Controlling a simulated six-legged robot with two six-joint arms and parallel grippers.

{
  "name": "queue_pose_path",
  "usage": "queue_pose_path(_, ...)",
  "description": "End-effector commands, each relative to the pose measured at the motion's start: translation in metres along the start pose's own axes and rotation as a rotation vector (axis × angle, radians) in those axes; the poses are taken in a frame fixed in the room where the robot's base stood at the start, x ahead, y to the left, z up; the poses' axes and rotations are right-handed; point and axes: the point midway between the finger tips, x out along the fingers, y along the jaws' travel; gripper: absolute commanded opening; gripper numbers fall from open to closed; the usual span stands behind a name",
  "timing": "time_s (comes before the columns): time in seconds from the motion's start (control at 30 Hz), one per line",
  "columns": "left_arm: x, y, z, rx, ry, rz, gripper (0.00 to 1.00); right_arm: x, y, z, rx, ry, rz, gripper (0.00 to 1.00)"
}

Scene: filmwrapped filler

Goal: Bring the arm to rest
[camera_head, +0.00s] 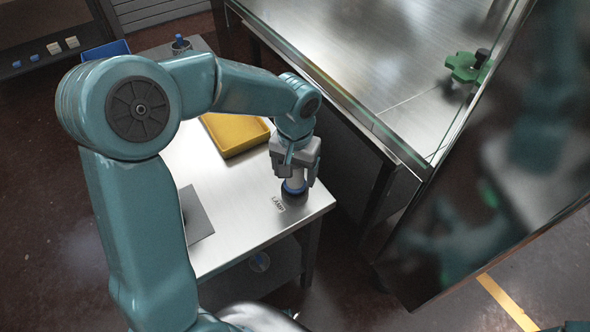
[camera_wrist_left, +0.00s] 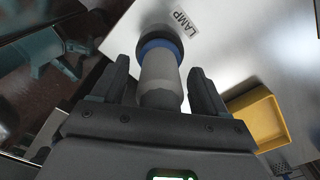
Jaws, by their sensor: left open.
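My left gripper (camera_head: 299,177) points down over the front right corner of the metal table. Its jaws are open on either side of a grey cylinder with a blue band and a dark round end (camera_head: 293,190), which looks upright on the table. In the left wrist view the cylinder (camera_wrist_left: 159,72) lies between the two spread fingers, with gaps visible at both sides. A "LAMP" label (camera_head: 278,204) is on the table beside it. My left arm arches over from the left. My right gripper is not in view.
A yellow tray (camera_head: 236,151) lies on the table (camera_head: 240,222) behind the gripper, and a dark grey plate (camera_head: 195,214) lies at left. A glass-edged bench (camera_head: 375,75) with a green part (camera_head: 466,67) stands at right. A blue bin (camera_head: 106,50) is at the back left.

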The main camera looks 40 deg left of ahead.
Motion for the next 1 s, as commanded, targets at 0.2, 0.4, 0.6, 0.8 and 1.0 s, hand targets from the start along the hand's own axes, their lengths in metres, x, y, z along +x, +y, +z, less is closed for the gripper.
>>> queue_pose_path(0.2,-0.040,-0.001,-0.002,0.000,0.002,0.001,0.74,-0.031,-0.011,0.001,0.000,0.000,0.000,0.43)
queue_pose_path(0.4,-0.070,-0.002,-0.003,0.002,0.001,0.001,0.74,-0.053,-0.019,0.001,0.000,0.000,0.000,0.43)
queue_pose_path(0.6,-0.073,-0.003,-0.004,0.003,0.000,0.001,0.74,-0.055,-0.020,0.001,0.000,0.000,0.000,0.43)
queue_pose_path(0.8,-0.072,-0.003,-0.004,0.003,0.000,0.001,0.74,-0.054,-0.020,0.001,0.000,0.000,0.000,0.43)
queue_pose_path(1.0,-0.072,-0.004,-0.003,0.003,0.000,0.000,0.74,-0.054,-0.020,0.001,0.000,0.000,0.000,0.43)
